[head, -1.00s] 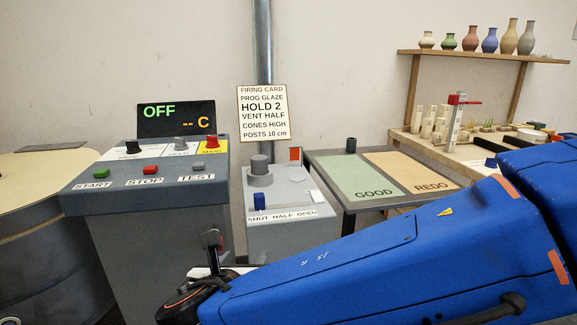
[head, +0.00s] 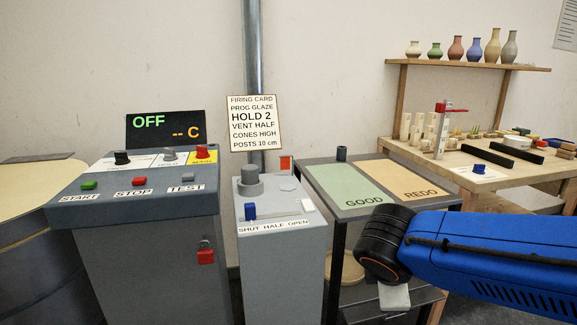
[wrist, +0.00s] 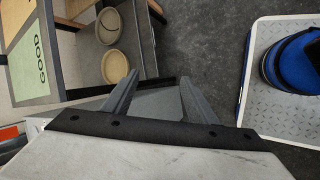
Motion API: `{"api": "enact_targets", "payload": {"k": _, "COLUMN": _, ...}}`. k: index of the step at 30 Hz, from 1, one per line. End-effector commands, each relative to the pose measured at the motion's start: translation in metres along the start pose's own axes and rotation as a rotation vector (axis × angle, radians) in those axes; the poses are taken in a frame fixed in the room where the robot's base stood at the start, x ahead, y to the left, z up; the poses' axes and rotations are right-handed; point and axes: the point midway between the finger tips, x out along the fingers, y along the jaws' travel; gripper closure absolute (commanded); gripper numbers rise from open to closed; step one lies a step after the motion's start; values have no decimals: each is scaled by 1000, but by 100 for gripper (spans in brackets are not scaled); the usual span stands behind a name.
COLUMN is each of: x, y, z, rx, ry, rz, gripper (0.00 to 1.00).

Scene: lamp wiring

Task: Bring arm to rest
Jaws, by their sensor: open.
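My arm (head: 500,250) is blue and enters from the right edge of the head view, lying roughly level in front of the low table. Its black wrist joint (head: 382,245) is at the left end, with a pale grey part below it. My gripper (wrist: 158,82) shows in the wrist view with its two grey fingers spread apart and nothing between them. It hangs over the dark floor beside the table's shelf. The fingers are not clearly seen in the head view.
A wooden workbench (head: 440,160) is at right.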

Motion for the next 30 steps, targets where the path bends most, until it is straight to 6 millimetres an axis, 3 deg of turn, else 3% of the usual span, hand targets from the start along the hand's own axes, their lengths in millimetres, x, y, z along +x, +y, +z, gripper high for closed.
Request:
{"api": "enact_targets", "payload": {"k": 6, "x": 4, "y": -26, "z": 40, "rx": 370, "ry": 30, "rz": -97, "gripper": 47}}
{"api": "enact_targets", "payload": {"k": 13, "x": 2, "y": -54, "z": 67, "rx": 761, "ry": 68, "rz": -181, "gripper": 47}}
{"api": "enact_targets", "payload": {"k": 24, "x": -8, "y": -85, "z": 86, "rx": 1323, "ry": 133, "rz": -275, "gripper": 47}}
{"api": "enact_targets", "payload": {"k": 30, "x": -10, "y": -90, "z": 87, "rx": 1444, "ry": 152, "rz": -294, "gripper": 47}}
